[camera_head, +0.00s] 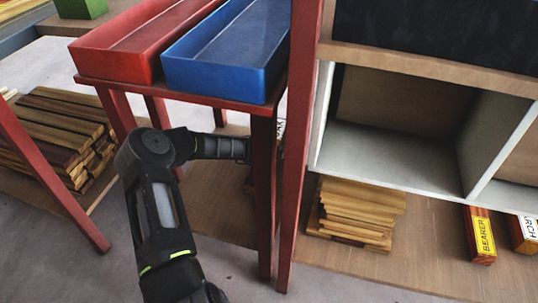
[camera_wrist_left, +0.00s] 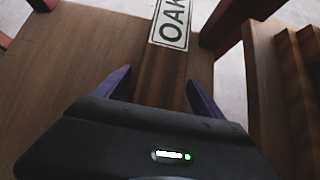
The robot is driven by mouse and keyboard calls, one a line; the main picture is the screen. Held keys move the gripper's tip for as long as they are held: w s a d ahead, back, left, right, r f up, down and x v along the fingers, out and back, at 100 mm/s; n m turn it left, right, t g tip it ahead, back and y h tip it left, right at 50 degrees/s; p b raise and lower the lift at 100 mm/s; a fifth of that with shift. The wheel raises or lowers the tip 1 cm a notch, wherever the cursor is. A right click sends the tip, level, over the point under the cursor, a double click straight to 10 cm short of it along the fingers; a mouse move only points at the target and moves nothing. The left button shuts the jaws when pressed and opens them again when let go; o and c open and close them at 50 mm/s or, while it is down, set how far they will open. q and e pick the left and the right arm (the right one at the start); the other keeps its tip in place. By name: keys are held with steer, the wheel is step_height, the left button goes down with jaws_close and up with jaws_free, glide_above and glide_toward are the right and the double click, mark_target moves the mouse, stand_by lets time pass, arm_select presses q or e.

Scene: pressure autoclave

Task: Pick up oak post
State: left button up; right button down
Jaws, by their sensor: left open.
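The oak post (camera_wrist_left: 171,24) is a brown wooden bar with a white OAK label, and it runs up the middle of the left wrist view. My left gripper (camera_wrist_left: 159,77) is open, with one dark finger on each side of the post and gaps showing between the fingers and the wood. In the head view, a bit of the oak post's label (camera_head: 280,128) shows between red table legs. There my left arm reaches toward it under the trays, and the gripper itself is hidden behind the legs. My right gripper is not in view.
A red table (camera_head: 265,190) carries a red tray (camera_head: 115,62) and a blue tray (camera_head: 205,80); its legs stand close around my left arm. Plank stacks lie at left (camera_head: 60,130) and right (camera_head: 360,208). A BEARER post (camera_head: 480,236) lies far right. A white-framed shelf (camera_head: 390,155) stands above.

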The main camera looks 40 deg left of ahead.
arm_select(q)
jaws_close()
steer(key=shift+r, duration=0.1)
stand_by(1.0)
